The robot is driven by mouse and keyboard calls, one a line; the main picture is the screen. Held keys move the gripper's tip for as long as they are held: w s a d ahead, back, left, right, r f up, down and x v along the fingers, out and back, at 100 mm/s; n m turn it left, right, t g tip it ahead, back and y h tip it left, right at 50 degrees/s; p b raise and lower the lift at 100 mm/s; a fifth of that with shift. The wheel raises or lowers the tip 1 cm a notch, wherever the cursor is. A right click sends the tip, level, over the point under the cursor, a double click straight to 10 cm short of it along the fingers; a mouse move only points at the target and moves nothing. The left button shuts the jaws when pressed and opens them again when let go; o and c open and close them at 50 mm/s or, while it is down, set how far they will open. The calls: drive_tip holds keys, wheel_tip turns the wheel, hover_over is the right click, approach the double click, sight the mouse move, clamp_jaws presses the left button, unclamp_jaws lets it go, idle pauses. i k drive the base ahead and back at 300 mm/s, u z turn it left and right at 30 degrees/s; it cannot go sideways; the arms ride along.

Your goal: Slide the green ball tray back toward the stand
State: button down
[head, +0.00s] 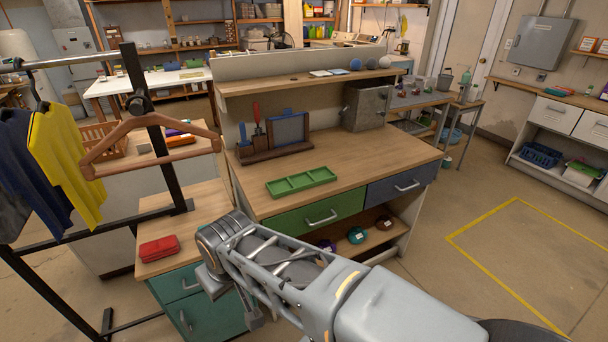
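The green tray (300,181) lies flat on the wooden workbench top, near its front left part. It is a shallow tray with a few compartments and no balls show in it. A dark brown wooden stand (276,153) sits behind it, holding a framed panel and upright tools with red and blue handles. A strip of bare bench separates the tray from the stand. My arm reaches in from the lower right, in front of the bench, apart from the tray.
A grey metal box (367,106) stands at the bench's back right. The bench right of the tray is clear.

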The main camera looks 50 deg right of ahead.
sight(286, 185)
drive_tip(key=z, duration=0.55)
drive_tip(key=i, duration=0.85)
drive_tip(key=z, duration=0.95)
